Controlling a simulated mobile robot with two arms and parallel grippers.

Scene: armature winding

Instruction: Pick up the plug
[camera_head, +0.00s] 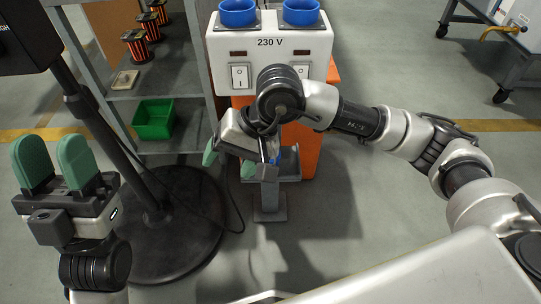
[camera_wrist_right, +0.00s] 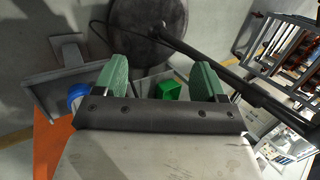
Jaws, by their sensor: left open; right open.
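A blue piece that looks like the plug (camera_wrist_right: 77,93) shows in the right wrist view, at the grey metal tray (camera_wrist_right: 45,88), left of my right gripper's fingers and partly hidden by one. In the head view only a bit of blue (camera_head: 289,160) shows behind my right wrist. My left gripper (camera_head: 54,160) is open and empty at the far left, fingers upward.
A white 230 V box (camera_head: 268,58) with two blue sockets (camera_head: 238,12) stands on an orange cabinet (camera_head: 308,145) behind my right gripper. A grey shelf (camera_head: 185,100) holds copper coils and a green bin (camera_head: 153,118). A black round stand base (camera_head: 175,225) is between my grippers.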

